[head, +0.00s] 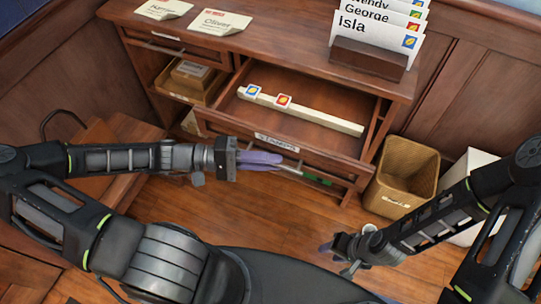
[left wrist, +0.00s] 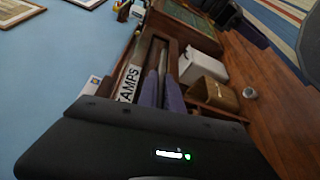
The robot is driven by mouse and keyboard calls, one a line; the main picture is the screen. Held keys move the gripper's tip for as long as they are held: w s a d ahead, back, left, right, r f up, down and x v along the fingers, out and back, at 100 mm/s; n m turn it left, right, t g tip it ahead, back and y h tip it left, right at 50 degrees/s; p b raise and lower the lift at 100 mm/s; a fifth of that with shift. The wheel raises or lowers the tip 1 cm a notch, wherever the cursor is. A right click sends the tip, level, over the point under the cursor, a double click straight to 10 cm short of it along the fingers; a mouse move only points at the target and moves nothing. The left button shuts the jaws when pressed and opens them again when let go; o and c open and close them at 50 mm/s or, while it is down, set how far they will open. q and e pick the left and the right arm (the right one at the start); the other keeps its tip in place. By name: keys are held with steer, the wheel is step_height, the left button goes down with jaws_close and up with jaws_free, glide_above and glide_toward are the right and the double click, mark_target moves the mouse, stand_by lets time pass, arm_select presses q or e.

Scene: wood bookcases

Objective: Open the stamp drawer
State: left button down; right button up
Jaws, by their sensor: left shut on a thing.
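The stamp drawer (head: 222,118) is pulled out from the wooden desk, its inside visible. A pale strip (head: 325,119) with a blue stamp and a red stamp lies in it. Its front carries a white label (head: 277,142), which reads STAMPS in the left wrist view (left wrist: 129,83). My left gripper (head: 280,159) is at the drawer front, its purple fingers shut on the drawer handle (head: 301,174); the fingers hide part of the handle. My right gripper (head: 326,247) is low over the floor, apart from the desk; its finger gap is unclear.
Envelopes marked Isla, George and Wendy stand in a wooden holder (head: 368,60) on the desk. Two envelopes lie at the desk's left. A wicker bin (head: 403,176) and a white bin (head: 468,168) stand right of the drawer. Floor is clear before it.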

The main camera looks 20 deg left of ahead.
arm_select(q)
steer(key=c, duration=1.5)
jaws_free()
steer(key=v, duration=0.7)
steer(key=shift+a+p, duration=0.35)
steer(key=shift+a, duration=0.05)
steer(key=shift+s, duration=0.1)
